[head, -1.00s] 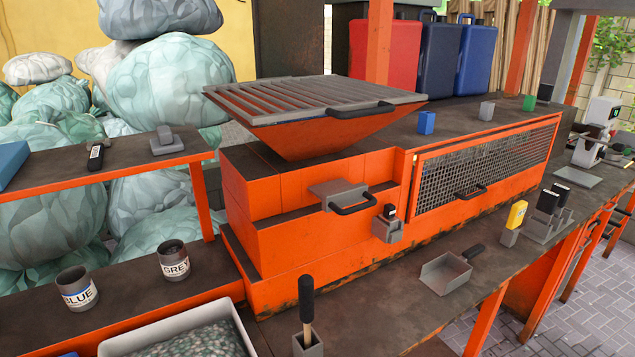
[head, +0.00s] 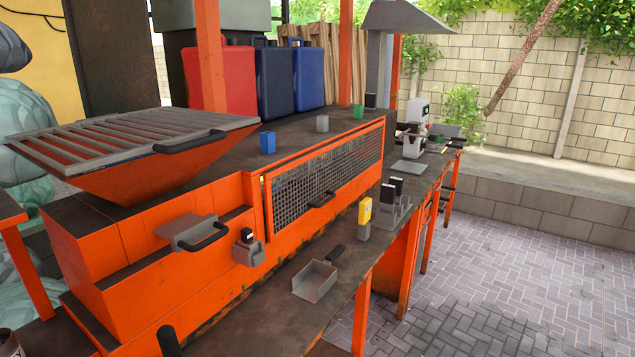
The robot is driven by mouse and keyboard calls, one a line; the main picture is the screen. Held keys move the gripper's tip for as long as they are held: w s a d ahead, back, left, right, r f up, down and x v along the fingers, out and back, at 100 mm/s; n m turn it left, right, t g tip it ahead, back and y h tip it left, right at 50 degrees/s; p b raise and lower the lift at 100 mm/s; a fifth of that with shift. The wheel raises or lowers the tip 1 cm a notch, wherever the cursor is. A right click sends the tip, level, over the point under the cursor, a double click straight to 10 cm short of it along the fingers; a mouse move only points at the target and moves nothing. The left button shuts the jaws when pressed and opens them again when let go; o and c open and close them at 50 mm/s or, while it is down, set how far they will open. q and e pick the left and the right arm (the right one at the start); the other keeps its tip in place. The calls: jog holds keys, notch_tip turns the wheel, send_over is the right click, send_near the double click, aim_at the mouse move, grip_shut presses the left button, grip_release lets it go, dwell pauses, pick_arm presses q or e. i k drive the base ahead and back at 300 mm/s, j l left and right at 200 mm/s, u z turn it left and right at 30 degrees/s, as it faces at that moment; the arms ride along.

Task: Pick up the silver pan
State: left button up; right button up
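A silver pan (head: 315,281), shaped like a square open scoop with a black handle, lies on the dark front shelf of the orange machine. Its handle points away toward the upper right. The pan is seen whole, with nothing in front of it and nothing touching it. Neither of my grippers is in the head view.
A yellow-topped item (head: 364,218) and a grey holder with black-topped pieces (head: 395,207) stand farther along the shelf. A small grey block with a black top (head: 247,249) sits behind the pan, and a black handle (head: 168,341) rises at the lower left. Paved floor (head: 530,270) is open at right.

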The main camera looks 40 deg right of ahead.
aim_at(430, 145)
jog(key=z, duration=1.9)
jog(key=i+z, duration=0.4)
jog(key=i, duration=0.85)
jog(key=i+l, duration=0.1)
jog(key=i, duration=3.1)
